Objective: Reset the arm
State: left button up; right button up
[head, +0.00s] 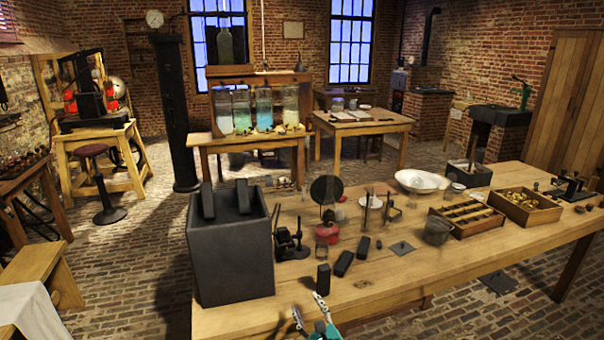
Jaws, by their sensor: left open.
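My left gripper (309,311) shows at the bottom edge of the head view, in front of the near edge of the wooden table (440,268). Its two fingers are spread apart with nothing between them. Most of its arm is out of the frame. My right gripper does not show.
A tall grey box (232,258) with dark slabs stands at the table's left end. Small dark blocks (343,263), a red burner (327,233), a white bowl (421,181) and wooden trays (524,208) stand on the table. Its near right part is clear. Battery jars (264,108) stand behind.

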pick_arm(q)
jog(key=s+a+r+n+g, duration=0.35)
jog(key=a+n, duration=0.25)
jog(key=a, duration=0.2)
jog(key=s+a+r+n+g, duration=0.3)
jog(key=s+a+n, duration=0.25)
jog(key=a, duration=0.25)
jog(key=s+a+n+g+h, duration=0.1)
jog(key=s+n+h, duration=0.2)
jog(key=s+n, duration=0.4)
jog(key=s+a+f+n+g+h, duration=0.1)
jog(key=s+a+n+h, duration=0.1)
jog(key=s+n, duration=0.6)
jog(key=s, duration=0.5)
jog(key=shift+s+a+h, duration=0.15)
jog(key=shift+h, duration=0.25)
